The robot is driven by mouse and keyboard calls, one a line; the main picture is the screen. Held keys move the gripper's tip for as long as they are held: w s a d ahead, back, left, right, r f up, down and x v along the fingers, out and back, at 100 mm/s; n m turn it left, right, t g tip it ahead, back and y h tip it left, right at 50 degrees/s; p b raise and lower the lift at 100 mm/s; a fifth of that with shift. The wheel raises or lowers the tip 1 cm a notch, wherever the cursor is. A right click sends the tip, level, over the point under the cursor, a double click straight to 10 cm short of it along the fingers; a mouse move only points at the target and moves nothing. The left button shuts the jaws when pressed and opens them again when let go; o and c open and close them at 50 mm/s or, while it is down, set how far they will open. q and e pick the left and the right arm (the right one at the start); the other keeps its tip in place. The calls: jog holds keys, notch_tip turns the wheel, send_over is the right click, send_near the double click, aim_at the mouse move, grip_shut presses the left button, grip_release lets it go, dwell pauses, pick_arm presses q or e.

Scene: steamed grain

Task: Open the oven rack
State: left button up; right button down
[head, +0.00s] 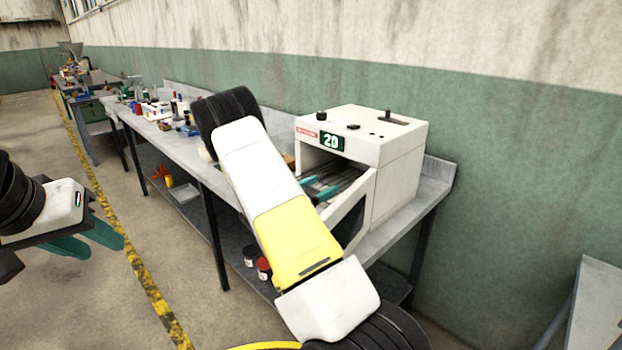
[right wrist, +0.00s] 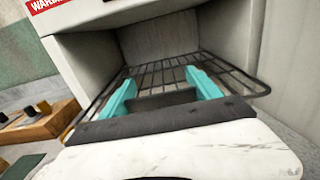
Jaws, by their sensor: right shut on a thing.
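The white oven (head: 395,148) stands on the bench with a green "20" display and an open front. In the right wrist view, the black wire oven rack (right wrist: 240,80) lies inside the cavity, its front part near the opening. My right gripper (right wrist: 160,90) is at the rack's front, teal fingers on either side of a dark piece, shut on the rack. In the head view, my right arm covers part of the oven's front, and the fingers (head: 322,190) show at the opening. My left gripper (head: 105,246) is open and empty, away from the bench at the left.
The grey metal bench (head: 433,180) runs along the wall, with bottles and small items (head: 160,108) farther back. A wooden block with knobs (right wrist: 35,118) sits beside the oven. Jars (head: 263,268) stand on the lower shelf. The floor at left is clear.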

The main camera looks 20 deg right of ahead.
jog(key=v, duration=0.8)
jog(key=shift+s+a, duration=0.1)
jog(key=shift+a, duration=0.15)
jog(key=shift+c, duration=0.6)
grip_release()
jog(key=v, duration=0.7)
jog(key=shift+a, duration=0.35)
jog(key=shift+s+f, duration=0.15)
